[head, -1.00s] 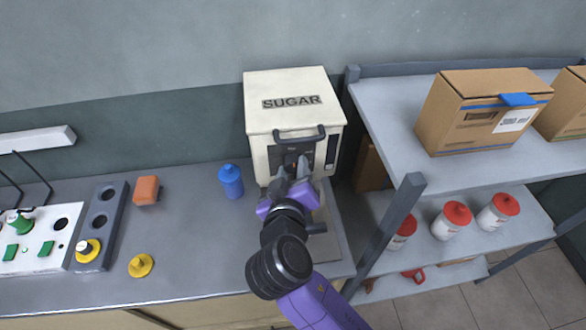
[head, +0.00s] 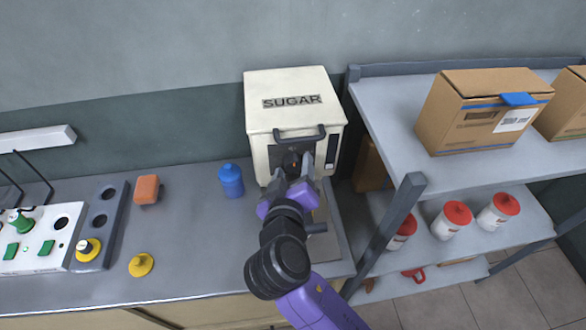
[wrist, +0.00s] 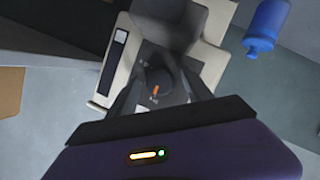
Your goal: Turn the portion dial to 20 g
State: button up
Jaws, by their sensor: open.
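The cream sugar dispenser (head: 287,122), marked SUGAR, stands against the wall at the right end of the counter. Its dark portion dial (head: 291,160) sits on the front face below the black handle. In the wrist view the dial (wrist: 163,78) is a dark round knob with an orange mark, on a dark panel. The scale numbers cannot be read. My gripper (head: 293,171) is open in front of the dispenser. In the wrist view its fingers (wrist: 160,90) lie on either side of the dial, with gaps visible; whether either touches it I cannot tell.
A shelf (head: 440,110) with a cardboard box (head: 480,112) is close on the right.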

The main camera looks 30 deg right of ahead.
jog(key=b+v, duration=0.1)
jog(key=v, duration=0.7)
jog(key=shift+b, duration=0.4)
jog(key=shift+w, duration=0.1)
jog(key=w+a+r+n+t+y, duration=0.2)
jog(key=w+a+n+t+y, duration=0.15)
jog(key=a, duration=0.25)
jog(key=s+a+f+n+y, duration=0.2)
jog(key=s+f+y, duration=0.1)
jog(key=s+y, duration=0.45)
jog(key=s+d+f+m+h, duration=0.1)
jog(key=s+d, duration=0.3)
jog(key=s, duration=0.4)
jog(key=s+d+f+m+g+h, duration=0.1)
jog(key=s+d+f+m, duration=0.1)
jog(key=s, duration=0.6)
jog(key=s+d+f+m+h+b, duration=0.1)
jog(key=s+d+m, duration=0.2)
jog(key=s+d, duration=0.3)
jog(key=s, duration=0.2)
jog(key=shift+s+d+f, duration=0.15)
jog(key=shift+s+f, duration=0.1)
jog(key=shift+s, duration=0.15)
